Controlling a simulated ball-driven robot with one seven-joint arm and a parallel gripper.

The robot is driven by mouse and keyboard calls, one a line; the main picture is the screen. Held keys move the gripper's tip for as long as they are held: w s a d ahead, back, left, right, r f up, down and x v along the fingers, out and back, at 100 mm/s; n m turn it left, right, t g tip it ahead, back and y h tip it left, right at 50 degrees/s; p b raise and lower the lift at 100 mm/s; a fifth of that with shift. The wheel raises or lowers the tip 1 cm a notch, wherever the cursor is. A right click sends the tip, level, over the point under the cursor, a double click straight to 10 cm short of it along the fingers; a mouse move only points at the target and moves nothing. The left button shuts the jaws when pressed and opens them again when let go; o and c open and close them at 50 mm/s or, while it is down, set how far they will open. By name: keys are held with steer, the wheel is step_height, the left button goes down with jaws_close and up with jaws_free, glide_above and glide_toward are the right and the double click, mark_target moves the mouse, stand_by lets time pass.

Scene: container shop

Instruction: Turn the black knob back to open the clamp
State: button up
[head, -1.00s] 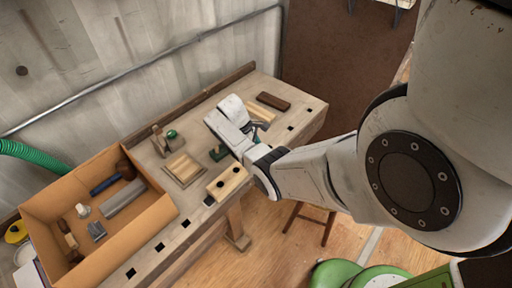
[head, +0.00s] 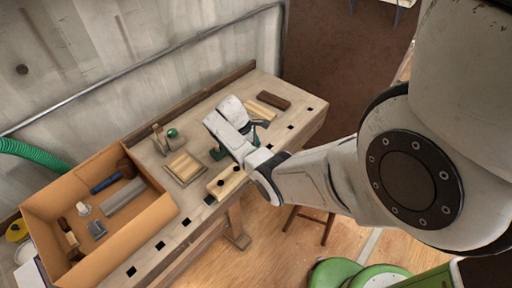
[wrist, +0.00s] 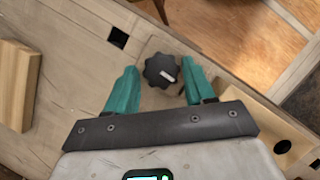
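The black knob (wrist: 162,70) is a lobed round knob with a white mark on its top, seen from above in the wrist view. It sits on a pale wooden piece near the bench edge. My gripper (wrist: 160,76) is open, with one teal finger on each side of the knob. Gaps show between the knob and both fingers. In the head view my gripper (head: 238,141) is over the middle of the workbench and hides the knob. I cannot make out the clamp's jaws.
The workbench (head: 147,236) has square holes along its front. A wooden block (head: 228,182) with dark round spots lies close to my gripper. A tool box (head: 150,229) stands at left. A wooden pad (head: 184,167) and dark brown block (head: 274,100) also lie on the bench.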

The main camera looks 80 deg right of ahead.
steer(key=shift+o, duration=1.2)
steer(key=shift+s, duration=0.1)
steer(key=b+v, duration=0.1)
steer(key=v, duration=0.9)
steer(key=shift+w+r, duration=0.25)
steer(key=shift+r, duration=0.1)
steer(key=w+a+f+t, duration=0.1)
steer(key=w+a+t, duration=0.15)
steer(key=a, duration=0.45)
steer(key=w+a+f+t+h, duration=0.1)
steer(key=w+a, duration=0.2)
steer(key=a, duration=0.3)
steer(key=w+a+f+t, duration=0.1)
steer(key=w+a+f, duration=0.15)
steer(key=a, duration=0.45)
steer(key=s+a+r+m+t+y, duration=0.15)
steer(key=a+r, duration=0.25)
steer(key=a, duration=0.5)
steer(key=s+a+r+t, duration=0.2)
steer(key=a+r+t, duration=0.1)
steer(key=a, duration=0.5)
steer(key=s+f+m+g+b, duration=0.1)
steer(key=s+f+g+b, duration=0.2)
steer(key=s+f, duration=0.6)
steer(key=shift+s+d+f+g+b, duration=0.3)
steer(key=shift+s+d+f+b, duration=0.15)
steer(key=shift+s+b, duration=0.45)
